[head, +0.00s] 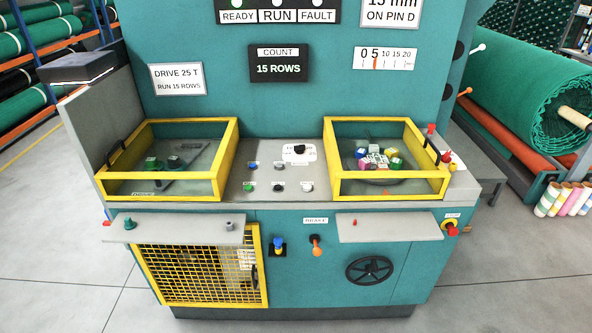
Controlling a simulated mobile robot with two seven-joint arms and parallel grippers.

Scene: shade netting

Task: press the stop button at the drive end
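A red mushroom button on a yellow base (451,229) sits at the right end of the machine's front, under a small label too small to read. Smaller red-topped parts stand at the right end of the worktop, one by the back (431,128) and one on a yellow base (445,157). A small red part (105,223) shows at the left edge of the machine. A sign reading DRIVE 25 T, RUN 15 ROWS (178,79) is on the left of the teal panel. I cannot tell which end is the drive end. Neither of my grippers shows.
Two yellow-framed guards (231,150) and (331,150) cover trays on the worktop; small buttons and a black knob (299,149) lie between. Two grey shelves (180,229) and (388,228) jut out in front. A black handwheel (369,270) is below. The front floor is clear.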

